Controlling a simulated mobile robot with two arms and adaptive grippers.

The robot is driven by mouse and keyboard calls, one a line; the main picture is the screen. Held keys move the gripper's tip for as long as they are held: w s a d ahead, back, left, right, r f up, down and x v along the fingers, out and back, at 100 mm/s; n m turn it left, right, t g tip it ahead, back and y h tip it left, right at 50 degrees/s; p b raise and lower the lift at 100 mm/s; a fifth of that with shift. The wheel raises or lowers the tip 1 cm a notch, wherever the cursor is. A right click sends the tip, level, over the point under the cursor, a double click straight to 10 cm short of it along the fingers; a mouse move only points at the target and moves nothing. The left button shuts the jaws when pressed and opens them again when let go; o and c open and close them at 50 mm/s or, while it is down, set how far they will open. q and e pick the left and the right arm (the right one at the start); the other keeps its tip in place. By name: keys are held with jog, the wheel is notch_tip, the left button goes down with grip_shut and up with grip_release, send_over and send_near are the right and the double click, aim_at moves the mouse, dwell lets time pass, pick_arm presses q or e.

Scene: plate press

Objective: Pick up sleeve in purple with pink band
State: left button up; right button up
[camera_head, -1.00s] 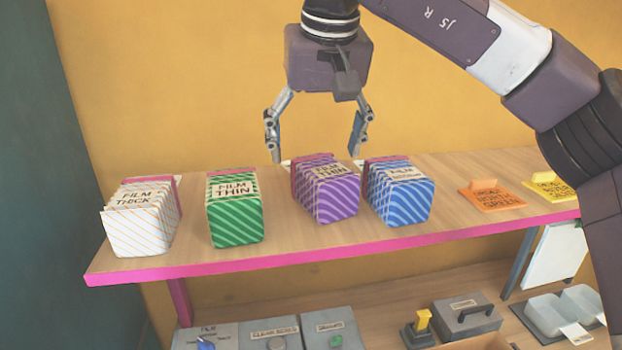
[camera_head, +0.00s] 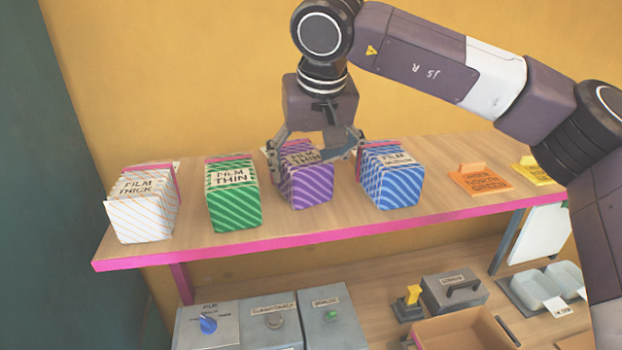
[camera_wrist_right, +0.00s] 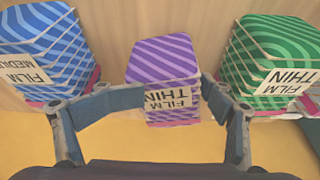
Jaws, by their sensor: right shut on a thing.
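The purple striped sleeve (camera_head: 306,187) with a pink band and a "FILM THIN" label stands upright on the wooden shelf, between a green sleeve and a blue one. My right gripper (camera_head: 318,160) is lowered over it from above, its fingers shut on the sleeve's sides. In the right wrist view the purple sleeve (camera_wrist_right: 163,72) sits between the two fingers of my right gripper (camera_wrist_right: 172,95), and they partly cover its label. My left gripper is not in view.
A green sleeve (camera_head: 234,207) stands to the left and a blue sleeve (camera_head: 392,184) close on the right. A white sleeve (camera_head: 142,212) is farther left. Orange (camera_head: 479,181) and yellow (camera_head: 532,168) cards lie at right. Grey control boxes (camera_head: 272,322) sit below the shelf (camera_head: 340,215).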

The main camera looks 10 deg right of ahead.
jog(key=shift+s+d, duration=0.15)
jog(key=c, duration=1.8)
grip_shut()
jog(key=shift+s, duration=0.1)
